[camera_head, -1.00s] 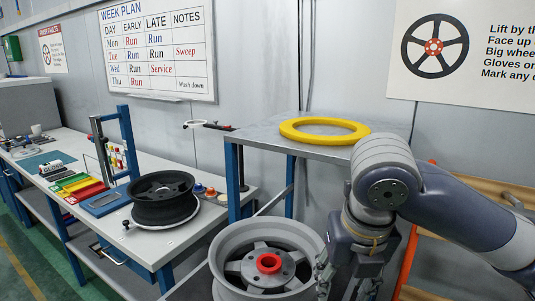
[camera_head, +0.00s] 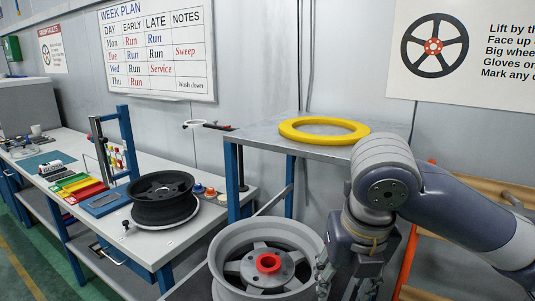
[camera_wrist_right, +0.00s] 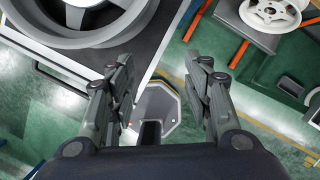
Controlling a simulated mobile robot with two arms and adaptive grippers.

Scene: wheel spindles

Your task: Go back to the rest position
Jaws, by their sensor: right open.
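My right gripper (camera_head: 345,285) hangs beside the right edge of a large grey wheel rim (camera_head: 222,262) in the head view. In the right wrist view the same gripper (camera_wrist_right: 163,95) points down with its two fingers wide apart and nothing between them. The grey rim (camera_wrist_right: 100,38) lies at the upper left there, clear of the fingers. My left gripper does not show in either view.
A black wheel (camera_head: 160,190) rests on a turntable on the workbench (camera_head: 185,240). A yellow ring (camera_head: 305,131) lies on a raised grey shelf (camera_head: 260,133) behind the rim. A white wheel (camera_wrist_right: 268,10) lies on another surface. Green floor (camera_wrist_right: 255,110) shows below the gripper.

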